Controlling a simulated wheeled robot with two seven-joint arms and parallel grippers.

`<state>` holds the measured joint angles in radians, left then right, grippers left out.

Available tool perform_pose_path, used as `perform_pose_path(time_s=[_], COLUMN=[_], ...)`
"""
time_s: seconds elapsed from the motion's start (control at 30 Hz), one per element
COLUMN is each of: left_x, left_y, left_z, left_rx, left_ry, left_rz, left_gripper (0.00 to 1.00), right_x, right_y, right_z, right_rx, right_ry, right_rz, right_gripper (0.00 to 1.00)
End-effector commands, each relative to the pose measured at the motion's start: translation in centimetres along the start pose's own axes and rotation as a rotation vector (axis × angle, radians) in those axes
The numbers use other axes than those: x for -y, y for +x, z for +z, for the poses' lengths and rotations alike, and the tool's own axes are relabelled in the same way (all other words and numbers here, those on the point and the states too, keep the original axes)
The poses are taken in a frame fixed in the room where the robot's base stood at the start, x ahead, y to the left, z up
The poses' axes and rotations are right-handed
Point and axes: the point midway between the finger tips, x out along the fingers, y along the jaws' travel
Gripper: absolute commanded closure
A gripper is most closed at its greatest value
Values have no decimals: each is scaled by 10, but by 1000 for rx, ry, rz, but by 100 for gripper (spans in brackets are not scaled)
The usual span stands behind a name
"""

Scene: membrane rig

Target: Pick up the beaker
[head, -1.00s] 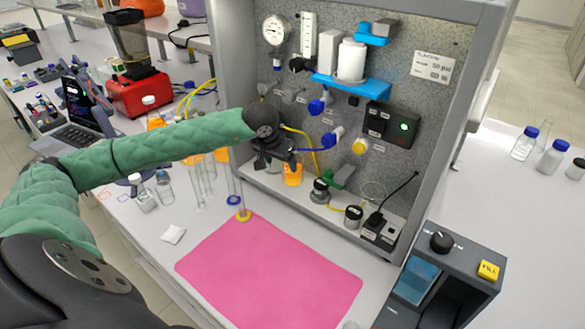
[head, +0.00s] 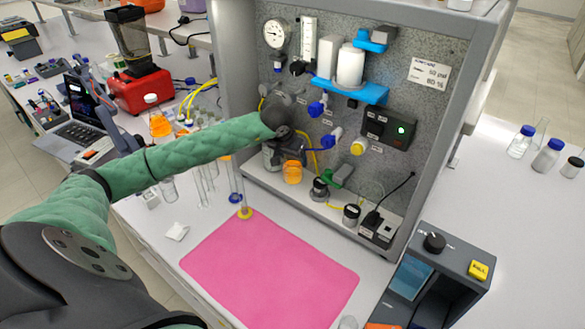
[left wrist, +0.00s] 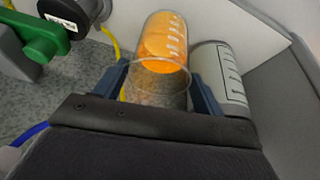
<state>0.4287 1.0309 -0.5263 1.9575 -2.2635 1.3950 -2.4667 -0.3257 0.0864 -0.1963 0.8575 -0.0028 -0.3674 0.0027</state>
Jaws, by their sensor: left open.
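The beaker (head: 292,174) is clear glass with orange liquid and stands on the rig's ledge at the foot of the panel. In the left wrist view the beaker (left wrist: 163,45) lies between my two fingers, its rim toward the palm and pale marks on its side. My left gripper (head: 291,153) is at the beaker's top, open, with one finger (left wrist: 108,82) on each side. I cannot tell whether either finger touches the glass. Part of the beaker is hidden behind the gripper in the head view. My right gripper is not in view.
A green-handled valve (left wrist: 40,38) is on the other side. Tall glass cylinders (head: 203,185) stand left of the ledge. A pink mat (head: 270,270) lies bare in front.

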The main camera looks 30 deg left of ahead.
Motion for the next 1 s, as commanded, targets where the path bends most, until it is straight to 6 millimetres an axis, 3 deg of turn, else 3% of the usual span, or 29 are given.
perform_pose_path(time_s=[0.17,0.47,0.83,1.0], left_x=[0,0,3,9], left_y=[0,0,-5,-15], left_z=[0,0,-2,-3], left_rx=[0,-2,-3,-3], left_ry=[0,0,-2,-8], left_rz=[0,0,-2,-6], left_gripper=[30,83,83,83], right_x=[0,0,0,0], right_y=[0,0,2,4], right_z=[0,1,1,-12], right_rx=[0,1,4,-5], right_ry=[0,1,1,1], right_rz=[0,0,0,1], right_gripper=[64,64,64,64])
